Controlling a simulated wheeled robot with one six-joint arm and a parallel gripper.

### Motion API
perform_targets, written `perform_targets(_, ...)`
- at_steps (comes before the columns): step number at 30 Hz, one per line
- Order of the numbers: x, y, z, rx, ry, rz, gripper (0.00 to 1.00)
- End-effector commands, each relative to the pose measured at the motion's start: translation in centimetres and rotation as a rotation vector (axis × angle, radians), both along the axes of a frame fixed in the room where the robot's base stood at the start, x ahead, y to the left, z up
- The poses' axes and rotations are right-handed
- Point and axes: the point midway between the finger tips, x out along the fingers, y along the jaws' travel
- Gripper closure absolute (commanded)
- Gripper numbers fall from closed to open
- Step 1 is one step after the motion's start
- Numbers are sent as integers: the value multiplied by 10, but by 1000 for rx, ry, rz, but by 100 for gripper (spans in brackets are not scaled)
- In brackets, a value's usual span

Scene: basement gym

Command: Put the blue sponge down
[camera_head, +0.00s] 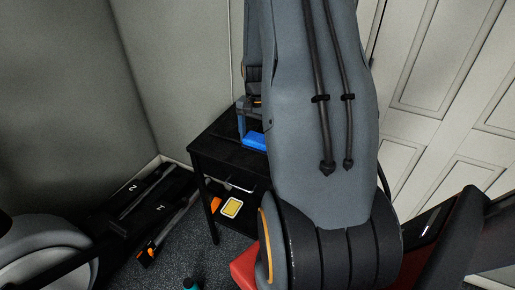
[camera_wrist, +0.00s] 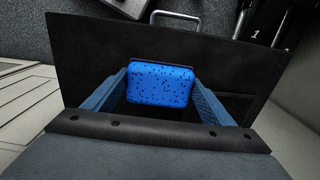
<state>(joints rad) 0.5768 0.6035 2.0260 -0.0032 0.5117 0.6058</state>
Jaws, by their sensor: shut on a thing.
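The blue sponge (camera_wrist: 159,84) shows in the wrist view as a rounded block with dark specks, between the two fingers of my gripper (camera_wrist: 162,85). My gripper is shut on it. In the head view the sponge (camera_head: 254,141) is at the top of a small black table (camera_head: 217,153), partly hidden behind my arm. My gripper (camera_head: 248,133) is there above the tabletop. The black tabletop (camera_wrist: 85,65) lies behind the sponge in the wrist view. I cannot tell whether the sponge touches it.
Under the table, a yellow and white item (camera_head: 231,207) shows. Black gym equipment (camera_head: 140,205) stands on the floor to the left, near the corner walls. A white panelled door (camera_head: 440,60) is at the right. The visible tabletop around the sponge is bare.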

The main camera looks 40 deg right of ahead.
Motion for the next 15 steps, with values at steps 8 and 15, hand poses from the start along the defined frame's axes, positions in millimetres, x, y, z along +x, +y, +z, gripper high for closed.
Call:
perform_targets(8,0,0,-27,1,2,1,41)
perform_targets(15,0,0,-47,0,0,1,41)
